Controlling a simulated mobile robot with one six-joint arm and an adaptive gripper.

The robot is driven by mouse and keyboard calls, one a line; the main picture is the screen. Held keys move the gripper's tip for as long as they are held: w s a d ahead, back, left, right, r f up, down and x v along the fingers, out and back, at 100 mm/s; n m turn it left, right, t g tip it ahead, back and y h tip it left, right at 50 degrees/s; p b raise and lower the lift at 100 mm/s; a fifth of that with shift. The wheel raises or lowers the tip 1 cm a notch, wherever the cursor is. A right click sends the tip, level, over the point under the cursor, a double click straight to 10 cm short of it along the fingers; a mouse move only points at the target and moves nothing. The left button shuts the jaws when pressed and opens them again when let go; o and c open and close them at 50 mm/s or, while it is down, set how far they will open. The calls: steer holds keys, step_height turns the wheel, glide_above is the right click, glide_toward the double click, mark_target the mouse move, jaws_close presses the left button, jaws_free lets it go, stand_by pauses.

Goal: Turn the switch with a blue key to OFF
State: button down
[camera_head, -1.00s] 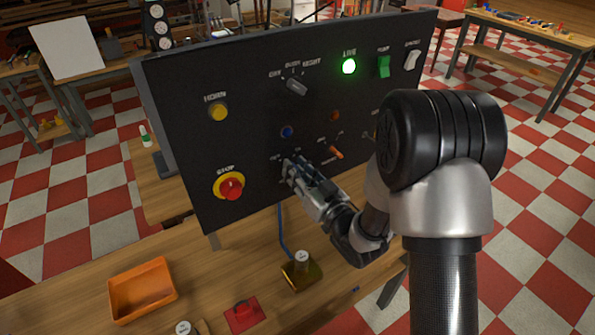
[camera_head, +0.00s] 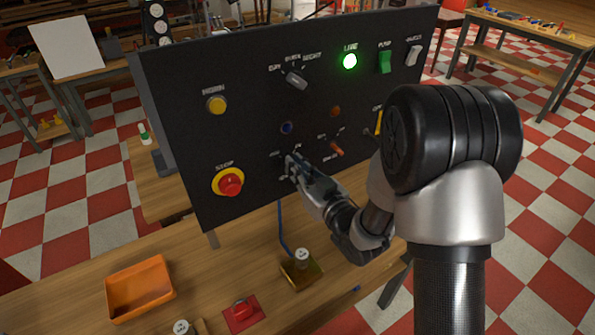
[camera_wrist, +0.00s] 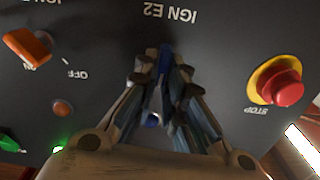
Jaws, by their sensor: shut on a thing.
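The black control panel (camera_head: 250,105) stands upright on the bench. My gripper (camera_head: 291,167) is at its lower middle, fingers against the panel, covering most of the switch there. In the wrist view, the gripper (camera_wrist: 164,78) is shut on a blue key (camera_wrist: 165,57), which shows as a narrow blue piece between the fingertips. The panel appears upside down there, with the label IGN E2 beyond the key. The key switch's OFF and ON marks cannot be read clearly, so its position cannot be told.
An orange-handled switch (camera_head: 337,149) is right of the gripper. The red stop button (camera_head: 230,184) on yellow is left, below the yellow horn button (camera_head: 216,105). A green live lamp (camera_head: 349,61) is lit. An orange tray (camera_head: 140,290) lies on the bench.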

steer(key=n, duration=0.3)
steer(key=n+b, duration=0.1)
steer(key=n, duration=0.4)
steer(key=shift+s+a+f+n, duration=0.15)
steer(key=shift+s+a+n, duration=0.1)
steer(key=shift+a+n, duration=0.15)
stand_by(0.4)
steer(key=c, duration=1.7)
jaws_free()
steer(key=shift+d, duration=0.1)
steer(key=v, duration=0.7)
steer(key=shift+s+d, duration=0.1)
steer(key=shift+s, duration=0.15)
